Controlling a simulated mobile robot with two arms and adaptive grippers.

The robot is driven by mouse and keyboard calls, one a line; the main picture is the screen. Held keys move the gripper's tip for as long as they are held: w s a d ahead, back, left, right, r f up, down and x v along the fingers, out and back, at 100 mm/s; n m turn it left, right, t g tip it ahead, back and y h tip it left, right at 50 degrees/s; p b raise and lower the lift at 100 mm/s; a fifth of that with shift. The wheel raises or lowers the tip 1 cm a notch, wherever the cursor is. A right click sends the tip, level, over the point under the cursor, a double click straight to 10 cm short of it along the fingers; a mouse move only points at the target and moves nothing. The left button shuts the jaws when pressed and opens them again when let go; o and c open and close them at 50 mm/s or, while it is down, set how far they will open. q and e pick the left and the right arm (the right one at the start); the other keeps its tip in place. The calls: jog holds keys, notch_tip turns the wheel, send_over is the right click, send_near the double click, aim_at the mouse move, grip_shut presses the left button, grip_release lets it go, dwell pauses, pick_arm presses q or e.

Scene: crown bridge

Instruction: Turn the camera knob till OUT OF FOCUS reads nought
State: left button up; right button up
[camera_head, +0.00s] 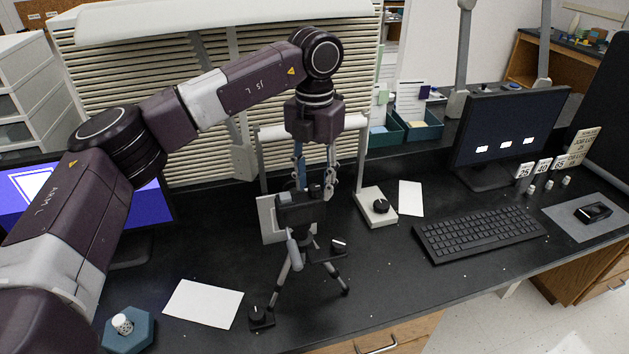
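A dark camera (300,208) stands on a black tripod (280,278) in the middle of the bench. A dark knob (340,245) with a light mark sits on an arm of the tripod, and another knob (258,314) is at its front foot. The monitor (510,130) at right shows several white patches, too small to read. My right gripper is not in view.
A keyboard (480,234) and a mouse (593,212) on a grey mat lie at right. Small numbered signs (543,166) stand behind them. A white sheet (203,303) and a teal hexagonal block (128,330) lie at front left. Bench between tripod and keyboard is mostly clear.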

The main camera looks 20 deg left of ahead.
aim_at(315, 187)
pick_arm(q)
notch_tip(315, 187, up, 12)
dwell(0.5)
jog(key=shift+f, duration=0.1)
